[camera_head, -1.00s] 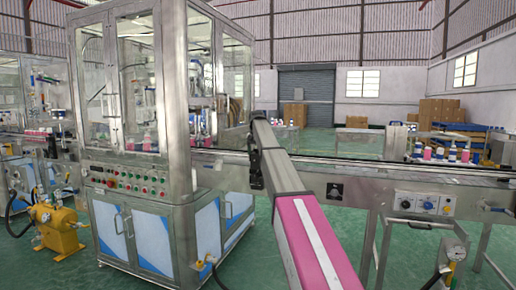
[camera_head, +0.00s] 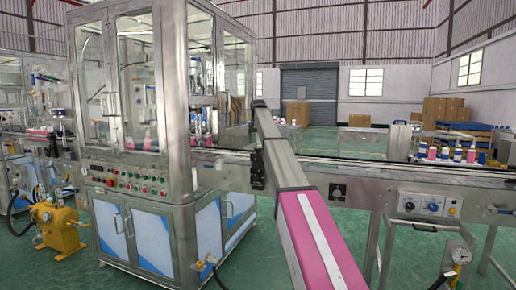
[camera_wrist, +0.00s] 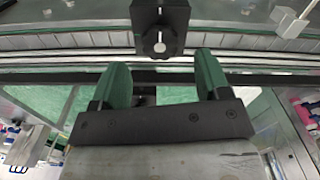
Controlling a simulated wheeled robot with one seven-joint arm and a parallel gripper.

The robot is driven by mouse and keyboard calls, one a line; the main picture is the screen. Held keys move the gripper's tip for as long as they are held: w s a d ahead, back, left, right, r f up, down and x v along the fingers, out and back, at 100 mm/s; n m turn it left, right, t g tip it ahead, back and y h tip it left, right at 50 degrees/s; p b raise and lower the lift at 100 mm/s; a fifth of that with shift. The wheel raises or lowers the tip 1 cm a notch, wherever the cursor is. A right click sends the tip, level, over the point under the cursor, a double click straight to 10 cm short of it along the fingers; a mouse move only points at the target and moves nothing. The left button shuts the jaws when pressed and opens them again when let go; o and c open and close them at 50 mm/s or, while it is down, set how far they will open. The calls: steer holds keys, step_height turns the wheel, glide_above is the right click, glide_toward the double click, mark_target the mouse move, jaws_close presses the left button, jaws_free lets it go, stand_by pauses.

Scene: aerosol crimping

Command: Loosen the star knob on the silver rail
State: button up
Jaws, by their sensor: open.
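In the wrist view my gripper (camera_wrist: 160,62) is open, with its two green fingers spread apart and nothing between them. A black slotted bracket (camera_wrist: 160,14) stands just beyond the fingertips, near the middle. A small greyish round part, seemingly the knob (camera_wrist: 160,47), sits at its lower end, beyond the gap between the fingers. The silver rail (camera_wrist: 60,60) runs across behind the fingers.
In the head view a glass-walled machine (camera_head: 140,80) stands left of my arm. The conveyor (camera_head: 430,170) runs right, with a dial panel (camera_head: 428,205) on its side and bottles (camera_head: 455,152) behind. A yellow pump (camera_head: 58,228) stands on the floor at left.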

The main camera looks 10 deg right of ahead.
mark_target(258, 151)
steer(key=shift+f, duration=1.95)
steer(key=c, duration=0.9)
steer(key=shift+c, duration=0.2)
